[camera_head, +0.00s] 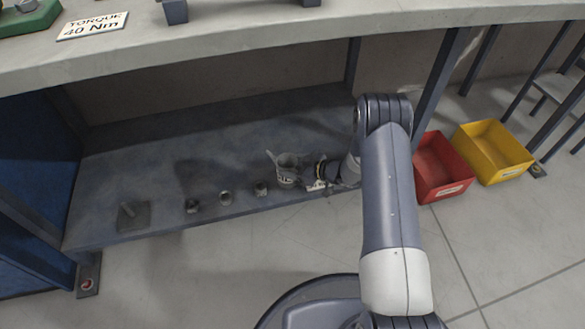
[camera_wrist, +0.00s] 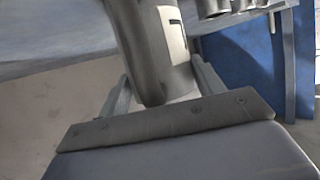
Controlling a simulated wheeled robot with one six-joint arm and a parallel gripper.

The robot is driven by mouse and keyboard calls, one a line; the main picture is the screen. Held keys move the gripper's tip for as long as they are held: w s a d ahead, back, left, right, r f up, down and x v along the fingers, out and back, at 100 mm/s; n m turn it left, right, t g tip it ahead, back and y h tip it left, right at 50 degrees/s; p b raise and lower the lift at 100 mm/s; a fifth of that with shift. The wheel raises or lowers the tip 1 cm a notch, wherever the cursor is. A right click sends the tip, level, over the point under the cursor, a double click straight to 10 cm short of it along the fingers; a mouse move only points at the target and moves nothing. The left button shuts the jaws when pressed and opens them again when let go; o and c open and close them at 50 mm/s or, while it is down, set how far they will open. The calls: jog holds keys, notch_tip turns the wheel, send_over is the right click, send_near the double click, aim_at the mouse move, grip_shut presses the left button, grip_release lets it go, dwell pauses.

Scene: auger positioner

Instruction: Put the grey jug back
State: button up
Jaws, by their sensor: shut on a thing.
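The grey jug (camera_head: 287,170) is at the right part of the low shelf (camera_head: 150,165) under the bench, with its spout to the upper left and dark lettering on its side. My gripper (camera_head: 318,178) reaches it from the right. In the wrist view the jug (camera_wrist: 158,45) is a large grey body between the two fingers of my gripper (camera_wrist: 163,85), which are shut on it. I cannot tell whether its base touches the shelf. The wrist hides part of the gripper in the head view.
Small dark metal parts (camera_head: 226,198) stand in a row left of the jug, near the shelf's front edge. A grey plate with a peg (camera_head: 133,215) is at the far left. Red (camera_head: 442,167) and yellow bins (camera_head: 493,152) stand right. The bench top (camera_head: 250,40) overhangs the shelf.

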jog(key=shift+r, duration=0.15)
jog(key=o, duration=1.2)
jog(key=shift+f, duration=0.2)
jog(key=shift+o, duration=0.2)
jog(key=shift+r, duration=0.25)
jog(key=p+v, duration=0.4)
jog(key=v, duration=0.8)
jog(key=shift+f, duration=0.15)
jog(key=b+x, duration=0.4)
jog(key=x, duration=0.8)
jog(key=shift+f, duration=0.2)
jog(key=shift+r+p, duration=0.8)
jog(key=shift+r, duration=1.1)
